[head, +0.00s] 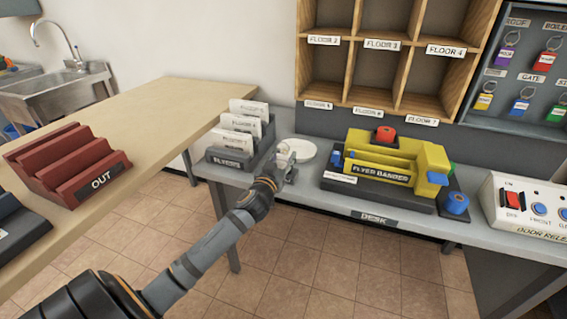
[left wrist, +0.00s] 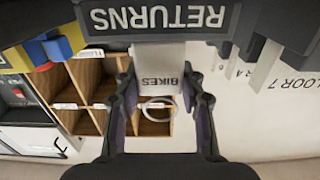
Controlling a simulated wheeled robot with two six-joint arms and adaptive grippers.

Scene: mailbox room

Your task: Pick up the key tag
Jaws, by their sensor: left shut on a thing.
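The white key tag (left wrist: 157,66), lettered BIKES, sits between the two fingers of my left gripper (left wrist: 160,82) in the left wrist view. Its metal ring (left wrist: 158,118) shows on the near side of it. I cannot tell whether the tag touches the dish or the desk. My right gripper is not in view.
The FLYERS rack (head: 240,140) stands close on the left, and the yellow FLYER BANDER (head: 385,168) on the right. Wooden pigeonholes (head: 378,60) and a key board (head: 517,75) with several coloured tags are behind. A RETURNS sign (left wrist: 160,18) is close in the wrist view.

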